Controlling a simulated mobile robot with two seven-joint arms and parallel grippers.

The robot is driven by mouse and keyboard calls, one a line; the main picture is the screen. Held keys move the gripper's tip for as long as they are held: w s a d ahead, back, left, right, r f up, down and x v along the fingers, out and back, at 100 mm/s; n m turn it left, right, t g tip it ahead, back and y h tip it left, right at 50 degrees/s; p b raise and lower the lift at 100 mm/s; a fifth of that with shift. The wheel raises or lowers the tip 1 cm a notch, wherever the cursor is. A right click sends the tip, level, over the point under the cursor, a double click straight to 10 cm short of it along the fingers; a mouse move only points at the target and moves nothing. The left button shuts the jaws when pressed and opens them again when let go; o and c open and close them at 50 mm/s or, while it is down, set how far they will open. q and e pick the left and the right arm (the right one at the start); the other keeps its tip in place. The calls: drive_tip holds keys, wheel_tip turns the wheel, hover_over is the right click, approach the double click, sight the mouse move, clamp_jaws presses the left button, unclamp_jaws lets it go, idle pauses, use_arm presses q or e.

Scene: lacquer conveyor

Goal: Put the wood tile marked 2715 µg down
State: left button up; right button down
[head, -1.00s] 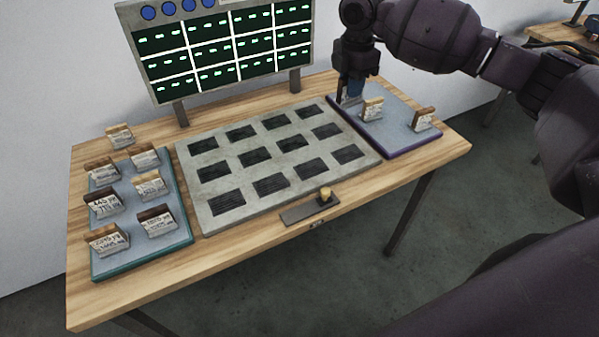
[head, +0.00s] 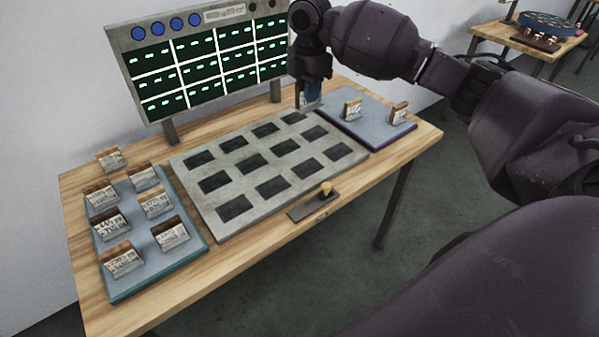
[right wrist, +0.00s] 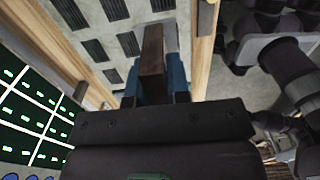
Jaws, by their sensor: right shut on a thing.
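My right gripper (head: 309,101) is over the back left corner of the purple-edged blue tray (head: 378,131). It is shut on a wood tile, whose brown edge (right wrist: 152,48) shows between the blue fingers in the right wrist view. The held tile's marking cannot be read, and the fingers mostly hide it in the head view. Two other wood tiles stand on that tray, one nearer the middle (head: 352,110) and one at the right (head: 399,113). My left gripper is not in view.
A grey panel (head: 212,208) with several dark slots fills the table's middle. A teal-edged tray (head: 150,275) at left holds several tiles, with another tile (head: 111,159) behind it. A screen (head: 200,58) stands at the back. A knobbed plate (head: 309,206) sits at the front.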

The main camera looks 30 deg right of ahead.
drive_tip(key=shift+s+f, duration=0.1)
drive_tip(key=shift+f, duration=0.05)
wheel_tip(320, 180, down, 20)
drive_tip(key=b, duration=0.3)
drive_tip(key=shift+d, duration=0.1)
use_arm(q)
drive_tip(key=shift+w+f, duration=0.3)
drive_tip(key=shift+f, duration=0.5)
